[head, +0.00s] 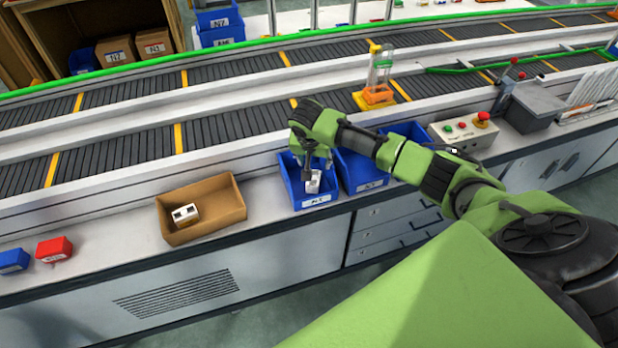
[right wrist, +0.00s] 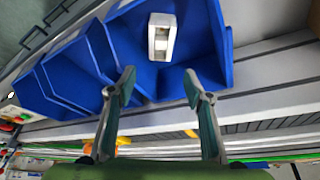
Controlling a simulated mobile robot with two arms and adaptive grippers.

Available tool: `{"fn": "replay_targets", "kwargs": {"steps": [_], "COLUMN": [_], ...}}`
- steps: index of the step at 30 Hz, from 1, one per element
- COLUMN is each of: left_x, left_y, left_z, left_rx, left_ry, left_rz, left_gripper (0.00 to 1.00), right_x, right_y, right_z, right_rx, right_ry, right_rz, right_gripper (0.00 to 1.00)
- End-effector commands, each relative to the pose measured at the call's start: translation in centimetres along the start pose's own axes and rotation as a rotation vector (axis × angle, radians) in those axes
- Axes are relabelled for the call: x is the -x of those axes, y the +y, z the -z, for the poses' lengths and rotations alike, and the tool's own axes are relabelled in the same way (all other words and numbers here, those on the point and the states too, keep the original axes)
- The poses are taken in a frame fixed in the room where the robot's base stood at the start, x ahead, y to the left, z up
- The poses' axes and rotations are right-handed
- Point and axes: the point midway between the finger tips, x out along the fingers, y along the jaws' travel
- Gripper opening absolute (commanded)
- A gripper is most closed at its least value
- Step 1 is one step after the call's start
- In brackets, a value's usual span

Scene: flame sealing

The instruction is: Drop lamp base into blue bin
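A white lamp base (head: 314,182) is within the front-left blue bin (head: 316,203), below my right gripper (head: 317,168). In the right wrist view, the white lamp base (right wrist: 162,37) shows inside the blue bin (right wrist: 205,40), beyond the fingertips. My right gripper (right wrist: 159,80) is open there, its two fingers apart with nothing between them. I cannot tell whether the lamp base rests on the bin's floor. Another white part (head: 185,213) lies in the brown open box (head: 215,205) to the left. My left gripper is not in view.
A second blue bin (head: 361,172) stands right beside the first. The conveyor (head: 235,124) runs behind. A control box with buttons (head: 465,131) is to the right. Small red (head: 54,249) and blue (head: 13,261) bins sit at the far left. Counter between them and the brown box is clear.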

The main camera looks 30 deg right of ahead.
Motion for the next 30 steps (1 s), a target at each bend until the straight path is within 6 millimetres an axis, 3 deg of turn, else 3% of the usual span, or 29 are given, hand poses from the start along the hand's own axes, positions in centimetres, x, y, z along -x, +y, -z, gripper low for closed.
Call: {"fn": "replay_targets", "kwargs": {"steps": [8, 11, 21, 30], "left_x": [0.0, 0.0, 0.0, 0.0], "left_y": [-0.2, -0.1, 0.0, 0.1], "left_z": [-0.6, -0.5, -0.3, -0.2], "left_rx": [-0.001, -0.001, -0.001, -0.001], "left_ry": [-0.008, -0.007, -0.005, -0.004], "left_rz": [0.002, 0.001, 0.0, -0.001], "left_gripper": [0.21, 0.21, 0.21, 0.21], "right_x": [0.6, 1.9, 9.0, 11.9], "right_y": [-0.1, -0.1, -0.1, 0.0], "right_z": [0.0, 0.0, 0.1, 0.0], "right_rx": [0.0, 0.0, 0.0, -0.001], "right_ry": [0.0, 0.0, 0.002, 0.0], "right_rz": [0.001, 0.003, 0.003, 0.0], "right_gripper": [0.47, 0.47, 0.47, 0.47]}}
